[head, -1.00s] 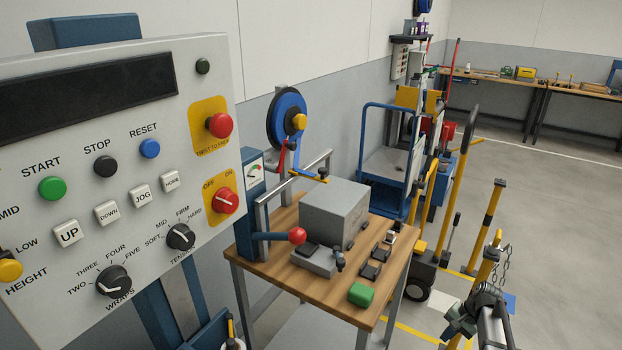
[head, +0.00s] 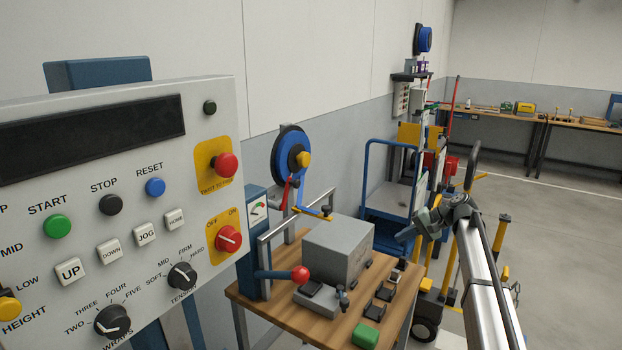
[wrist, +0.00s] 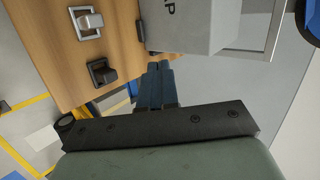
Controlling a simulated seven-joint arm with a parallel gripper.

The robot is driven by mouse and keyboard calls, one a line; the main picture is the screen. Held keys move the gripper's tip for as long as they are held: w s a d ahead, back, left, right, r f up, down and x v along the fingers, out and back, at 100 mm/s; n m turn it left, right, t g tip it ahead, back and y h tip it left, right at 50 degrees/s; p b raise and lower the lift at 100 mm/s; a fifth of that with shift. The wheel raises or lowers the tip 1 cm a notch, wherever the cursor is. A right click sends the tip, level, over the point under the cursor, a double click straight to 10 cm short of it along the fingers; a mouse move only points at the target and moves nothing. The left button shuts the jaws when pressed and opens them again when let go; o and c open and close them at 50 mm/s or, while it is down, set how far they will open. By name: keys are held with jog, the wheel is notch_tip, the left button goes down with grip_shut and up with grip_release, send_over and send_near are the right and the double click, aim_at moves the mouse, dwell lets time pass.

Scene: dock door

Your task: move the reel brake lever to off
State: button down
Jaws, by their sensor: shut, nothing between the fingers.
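The blue strap reel (head: 291,154) with a yellow hub hangs by the wall behind the table. A small red lever (head: 287,192), which looks like the reel brake lever, hangs just below it, pointing down. Any on or off marking for it is too small to read. My gripper (head: 403,237) is right of the reel and lever, well apart from them, pointing left beyond the table's right side. In the wrist view its blue fingers (wrist: 158,82) are together and empty. The reel and red lever cannot be made out there.
A grey box (head: 338,250) stands on the wooden table (head: 275,315) with dark buckles. A red-knobbed lever (head: 300,274) and metal rail (head: 297,215) stand left of it. The control panel (head: 120,220) fills the left. A blue cart (head: 385,215) stands behind.

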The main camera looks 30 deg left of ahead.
jog(key=s+a+r+n+g+y, duration=0.1)
jog(key=s+a+r+n+g, duration=0.1)
jog(key=a+r, duration=0.6)
jog(key=s+a+r+n+g+y, duration=0.2)
jog(key=a+r+n, duration=0.4)
jog(key=r, duration=0.8)
jog(key=s+a+g, duration=0.1)
jog(key=a+g, duration=0.1)
jog(key=a, duration=0.1)
jog(key=shift+s+r, duration=0.25)
jog(key=shift+r, duration=0.05)
send_near(292, 181)
jog(key=w+a, duration=0.2)
jog(key=a, duration=0.2)
jog(key=shift+s+f, duration=0.25)
jog(key=shift+s, duration=0.35)
jog(key=shift+s+f, duration=0.25)
jog(key=shift+s, duration=0.35)
jog(key=shift+s+f, duration=0.25)
jog(key=shift+s, duration=0.35)
